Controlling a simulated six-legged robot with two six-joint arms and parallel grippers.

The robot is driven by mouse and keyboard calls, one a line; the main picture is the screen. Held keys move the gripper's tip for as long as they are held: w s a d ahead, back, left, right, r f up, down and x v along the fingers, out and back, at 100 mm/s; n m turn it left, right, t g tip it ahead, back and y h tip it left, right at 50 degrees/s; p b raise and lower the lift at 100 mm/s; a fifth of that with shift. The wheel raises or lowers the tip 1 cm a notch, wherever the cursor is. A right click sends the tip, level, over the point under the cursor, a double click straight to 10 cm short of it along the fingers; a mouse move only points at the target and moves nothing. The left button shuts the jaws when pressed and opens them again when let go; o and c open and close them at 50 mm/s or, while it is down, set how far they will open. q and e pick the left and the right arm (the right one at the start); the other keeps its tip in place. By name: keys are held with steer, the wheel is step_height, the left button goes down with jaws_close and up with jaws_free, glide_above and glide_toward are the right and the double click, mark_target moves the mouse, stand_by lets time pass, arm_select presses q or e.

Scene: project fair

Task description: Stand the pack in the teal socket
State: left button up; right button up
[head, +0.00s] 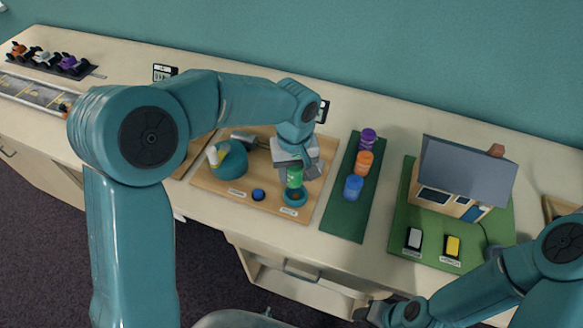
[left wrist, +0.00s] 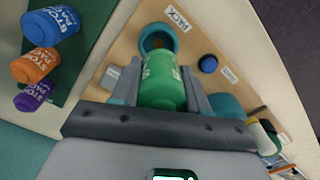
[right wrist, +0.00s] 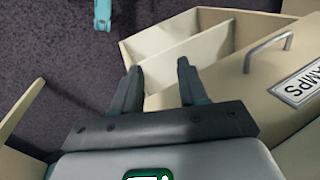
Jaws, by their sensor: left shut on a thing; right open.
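The green pack (head: 294,178) is a small cylinder held in my left gripper (head: 296,172). In the left wrist view the pack (left wrist: 162,84) sits between the two fingers, which are shut on it. The teal socket (head: 295,198) is a ring on the wooden board, just in front of the pack in the head view. In the left wrist view the socket (left wrist: 158,38) shows beyond the pack's end, by a PACK label, with its dark opening visible. I cannot tell whether they touch. My right gripper (right wrist: 157,75) is open and empty, above an open drawer.
The wooden board (head: 217,187) also bears a blue button (head: 258,195) and a round teal holder (head: 230,165). Purple, orange and blue packs (head: 354,187) stand on a green mat (head: 343,222). A model house (head: 464,172) is at right. An open drawer (right wrist: 190,45) juts out below.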

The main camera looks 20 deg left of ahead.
mark_target(296, 182)
arm_select(q)
steer(key=shift+d+r, duration=0.2)
steer(key=shift+r, duration=0.15)
steer(key=shift+f+b, duration=1.85)
steer(key=shift+f, duration=1.05)
steer(key=shift+r, duration=0.15)
steer(key=shift+r+p, duration=0.35)
steer(key=shift+r, duration=0.35)
steer(key=shift+f+b, duration=0.85)
steer(key=shift+r, duration=0.1)
steer(key=shift+r+p, duration=0.6)
steer(key=shift+r, duration=0.15)
stand_by(0.6)
